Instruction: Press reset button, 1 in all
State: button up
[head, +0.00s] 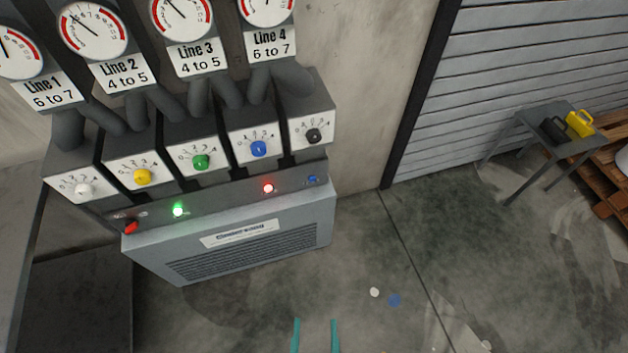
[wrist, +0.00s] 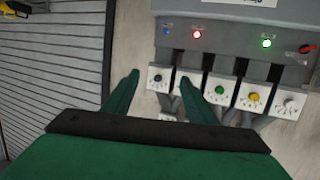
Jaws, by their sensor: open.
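A small blue button (head: 313,180), which looks like the reset button, is at the right end of the machine's lower front strip; its label is too small to read. In the wrist view, which shows the machine upside down, the blue button (wrist: 166,30) is at the upper middle. My gripper (head: 315,335) shows as two teal fingers at the bottom edge of the head view, below and apart from the machine. In the wrist view my gripper (wrist: 159,78) is open and empty, its green fingers apart and the button beyond them.
A lit red lamp (head: 268,188), a lit green lamp (head: 178,211) and a red switch (head: 131,227) share the strip. Several coloured knobs and line gauges are above. A small table (head: 545,125) stands right by the shutter. Floor before the machine is mostly clear.

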jog(key=shift+s+a, duration=0.1)
grip_shut()
dwell(0.8)
dwell(0.6)
